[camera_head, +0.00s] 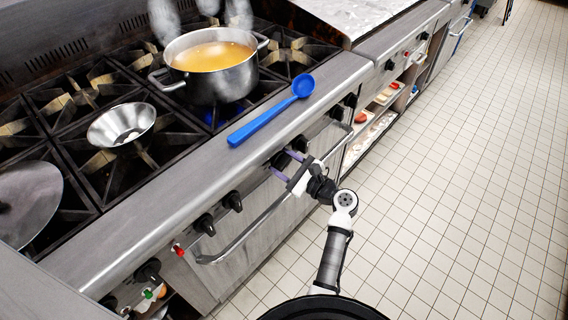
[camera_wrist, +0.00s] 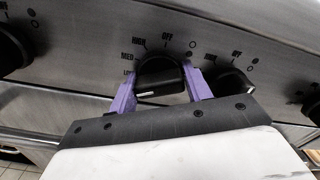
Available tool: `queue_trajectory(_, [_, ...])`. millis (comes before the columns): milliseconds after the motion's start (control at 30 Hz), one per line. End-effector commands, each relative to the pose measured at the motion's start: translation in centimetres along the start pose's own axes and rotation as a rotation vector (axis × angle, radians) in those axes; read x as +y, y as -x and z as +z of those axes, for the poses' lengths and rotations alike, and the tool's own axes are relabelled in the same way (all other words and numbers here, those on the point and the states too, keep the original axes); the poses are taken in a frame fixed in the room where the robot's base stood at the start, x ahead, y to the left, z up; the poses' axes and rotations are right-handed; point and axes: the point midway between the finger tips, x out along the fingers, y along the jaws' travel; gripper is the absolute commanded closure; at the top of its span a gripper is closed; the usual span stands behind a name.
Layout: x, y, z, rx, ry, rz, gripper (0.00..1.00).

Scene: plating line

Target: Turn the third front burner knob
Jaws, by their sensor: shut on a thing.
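The third front burner knob (camera_wrist: 160,72) is black and sits on the steel front panel of the range. In the wrist view it lies between the two purple fingers of my gripper (camera_wrist: 160,84), with HIGH, MED and OFF marks around it. A white line shows on its grip bar, which lies nearly level. The knob (camera_head: 279,159) also shows in the head view, partly behind the fingers. My gripper (camera_head: 287,165) reaches the panel from the front and is shut on this knob. The knob's lower side is partly hidden by my gripper.
Another knob (camera_wrist: 235,84) stands close to the right finger, and one (camera_wrist: 14,46) lies farther left. An oven handle (camera_head: 248,233) runs below the panel. A blue ladle (camera_head: 272,112) lies on the front ledge near a pot (camera_head: 222,83) of orange soup. The tiled floor is clear.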

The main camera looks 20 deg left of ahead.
Motion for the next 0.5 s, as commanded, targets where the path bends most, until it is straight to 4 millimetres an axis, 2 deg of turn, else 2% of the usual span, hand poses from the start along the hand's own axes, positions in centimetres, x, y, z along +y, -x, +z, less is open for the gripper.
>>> queue_trajectory(400, [0.02,0.05,-0.03,0.001,0.01,0.001,0.74])
queue_trajectory(433, [0.03,0.05,-0.03,0.001,0.01,0.001,0.49])
queue_trajectory(500, [0.02,0.04,-0.03,0.001,0.01,0.001,0.39])
